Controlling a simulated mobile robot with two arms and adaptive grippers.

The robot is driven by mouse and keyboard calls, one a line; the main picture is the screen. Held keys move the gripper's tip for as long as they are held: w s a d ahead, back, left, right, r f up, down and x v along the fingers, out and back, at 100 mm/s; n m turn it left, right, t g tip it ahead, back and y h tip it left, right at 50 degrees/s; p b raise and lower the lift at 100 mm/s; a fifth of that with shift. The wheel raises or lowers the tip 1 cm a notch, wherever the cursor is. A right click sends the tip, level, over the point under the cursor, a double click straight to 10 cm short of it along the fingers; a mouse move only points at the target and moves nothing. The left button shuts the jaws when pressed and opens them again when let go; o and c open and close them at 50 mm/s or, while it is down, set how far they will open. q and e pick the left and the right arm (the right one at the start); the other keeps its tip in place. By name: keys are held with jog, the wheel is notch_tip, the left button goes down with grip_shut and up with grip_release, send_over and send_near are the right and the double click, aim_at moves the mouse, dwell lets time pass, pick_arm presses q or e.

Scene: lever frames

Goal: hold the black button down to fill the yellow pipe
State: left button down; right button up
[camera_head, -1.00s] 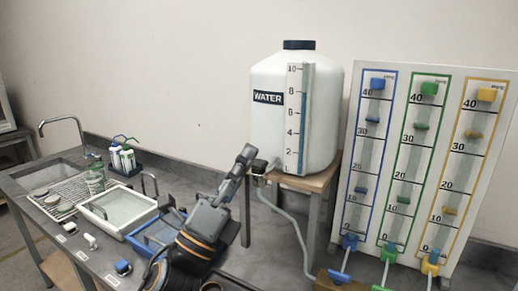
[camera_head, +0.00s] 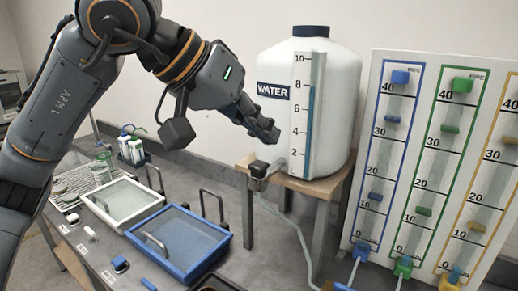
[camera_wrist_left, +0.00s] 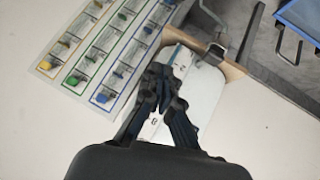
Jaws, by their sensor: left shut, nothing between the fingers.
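The yellow-outlined pipe (camera_head: 483,185) is the right column on the white gauge panel, cut off by the right edge of the head view. The panel's yellow column also shows in the wrist view (camera_wrist_left: 72,52). The white water tank (camera_head: 325,125) stands left of the panel. A tap with a dark top (camera_head: 258,168) sits at the tank's lower left; whether this top is the black button I cannot tell. My left gripper (camera_head: 270,133) is shut and empty, in front of the tank's left side, above and apart from the tap. My right gripper is not in view.
A wooden stand (camera_head: 290,180) holds the tank, and a pale hose runs down from the tap. A blue-framed lidded box (camera_head: 182,240) and a white one (camera_head: 122,203) lie on the grey counter. Blue and green pipes (camera_head: 430,160) share the panel.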

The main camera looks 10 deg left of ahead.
pick_arm(q)
jog(key=w+a+r+t+y, duration=0.1)
jog(key=a+r+y, duration=0.2)
jog(key=a, duration=0.3)
jog(key=shift+r+t, duration=0.2)
jog(key=shift+t, duration=0.2)
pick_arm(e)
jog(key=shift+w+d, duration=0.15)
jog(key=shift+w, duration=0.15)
pick_arm(q)
jog(key=shift+w, duration=0.15)
jog(key=p, duration=0.2)
send_over(261, 162)
jog(key=s+a, duration=0.1)
jog(key=s, duration=0.1)
jog(key=f, duration=0.7)
jog(key=shift+s+f, duration=0.15)
jog(key=shift+s, duration=0.05)
notch_tip(261, 162, down, 2)
jog(key=shift+f+p, duration=0.2)
jog(key=shift+p, duration=0.15)
jog(key=shift+s+a+f, duration=0.1)
jog(key=shift+s+f, duration=0.05)
jog(key=shift+f, duration=0.55)
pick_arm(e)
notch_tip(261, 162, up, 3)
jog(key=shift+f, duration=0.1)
pick_arm(q)
jog(key=shift+f, duration=0.15)
